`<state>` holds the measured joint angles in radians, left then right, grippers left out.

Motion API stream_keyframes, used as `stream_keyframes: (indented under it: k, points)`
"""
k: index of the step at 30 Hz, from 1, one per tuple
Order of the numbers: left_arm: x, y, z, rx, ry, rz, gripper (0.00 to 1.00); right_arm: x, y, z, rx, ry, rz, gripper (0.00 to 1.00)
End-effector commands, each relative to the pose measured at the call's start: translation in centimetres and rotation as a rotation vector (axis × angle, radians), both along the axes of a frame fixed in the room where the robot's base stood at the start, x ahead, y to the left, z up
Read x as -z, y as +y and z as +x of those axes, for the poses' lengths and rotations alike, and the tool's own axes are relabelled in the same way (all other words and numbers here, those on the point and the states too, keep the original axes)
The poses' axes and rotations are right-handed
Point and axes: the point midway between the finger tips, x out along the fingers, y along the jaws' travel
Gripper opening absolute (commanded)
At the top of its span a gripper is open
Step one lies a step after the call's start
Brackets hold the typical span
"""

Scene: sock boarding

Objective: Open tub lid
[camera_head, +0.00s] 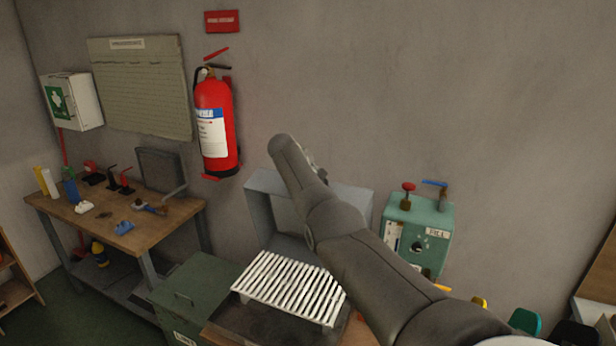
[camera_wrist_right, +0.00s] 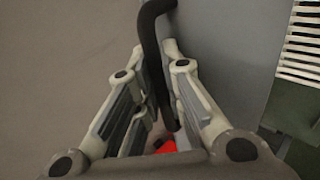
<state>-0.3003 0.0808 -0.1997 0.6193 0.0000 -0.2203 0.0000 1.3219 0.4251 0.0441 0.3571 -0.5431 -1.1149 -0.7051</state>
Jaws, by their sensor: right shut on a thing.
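A grey-blue box-shaped thing (camera_head: 260,188), which looks like the tub or its raised lid, stands against the wall behind the slatted rack. My right arm crosses in front of it and hides part of it. In the right wrist view a flat grey panel (camera_wrist_right: 225,50) shows beside a dark curved bar handle (camera_wrist_right: 152,40). The fingers of my right gripper (camera_wrist_right: 155,68) are on either side of this handle and shut on it. I cannot tell where the lid's edge or hinge is. My left gripper is not in view.
A white slatted rack (camera_head: 288,284) lies in front, next to a green bin (camera_head: 196,293). A teal machine (camera_head: 432,222) with red and blue knobs stands to the right. A wooden workbench (camera_head: 150,233) and a red extinguisher (camera_head: 217,125) are to the left.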

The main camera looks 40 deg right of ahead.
Motion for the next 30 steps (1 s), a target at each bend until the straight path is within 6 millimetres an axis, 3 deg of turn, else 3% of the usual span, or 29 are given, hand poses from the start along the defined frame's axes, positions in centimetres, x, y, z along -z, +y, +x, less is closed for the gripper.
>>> stream_keyframes:
  k: [11,12,17,30]
  points:
    - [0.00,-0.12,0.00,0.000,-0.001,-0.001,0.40,0.20,0.07,0.00,-0.005,0.006,0.001,0.00]
    - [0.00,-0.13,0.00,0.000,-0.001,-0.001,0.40,0.20,0.07,0.00,-0.005,0.006,0.001,0.12]
    - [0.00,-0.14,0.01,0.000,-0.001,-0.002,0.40,0.16,0.05,0.00,-0.003,0.004,0.002,0.32]
    - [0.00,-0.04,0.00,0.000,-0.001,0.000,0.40,-0.04,0.15,-0.03,-0.001,0.001,0.001,0.32]
